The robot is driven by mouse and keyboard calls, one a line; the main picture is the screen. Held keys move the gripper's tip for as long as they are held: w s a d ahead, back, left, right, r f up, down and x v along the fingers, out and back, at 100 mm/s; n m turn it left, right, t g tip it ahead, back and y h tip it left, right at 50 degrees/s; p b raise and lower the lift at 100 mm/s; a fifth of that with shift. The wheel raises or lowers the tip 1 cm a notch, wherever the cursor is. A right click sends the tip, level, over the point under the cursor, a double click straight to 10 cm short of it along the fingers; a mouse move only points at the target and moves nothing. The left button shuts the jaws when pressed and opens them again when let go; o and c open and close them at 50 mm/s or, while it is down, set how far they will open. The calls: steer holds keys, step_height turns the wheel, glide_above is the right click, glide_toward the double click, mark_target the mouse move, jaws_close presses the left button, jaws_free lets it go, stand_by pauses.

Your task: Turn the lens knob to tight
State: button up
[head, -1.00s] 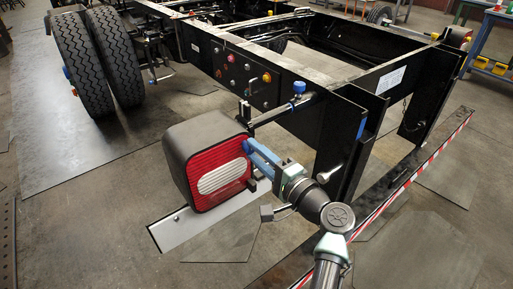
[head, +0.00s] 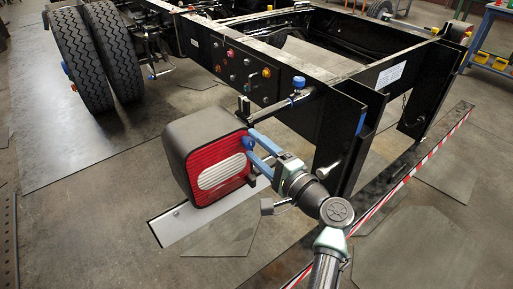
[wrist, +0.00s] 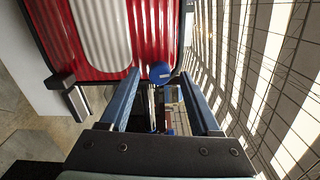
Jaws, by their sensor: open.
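The tail lamp (head: 207,158) is a black box with a red ribbed lens and a white oval centre. Its lens knob (head: 248,143) is small, round and blue, at the lens's upper right edge. In the wrist view the knob (wrist: 160,72) shows a short pale mark on its face. My gripper (head: 254,147) has its blue fingers spread at that edge. In the wrist view the knob lies between the fingertips of my gripper (wrist: 159,77), with visible gaps on both sides. I cannot read any tight marking.
A black bracket arm with a blue-topped clamp (head: 298,84) sits above my gripper. A silver T-handle (head: 328,172) is just right of it. The black chassis frame (head: 345,115) stands behind. A dark latch (wrist: 68,96) projects at the lens edge. Open floor lies in front.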

steer(key=v, duration=1.3)
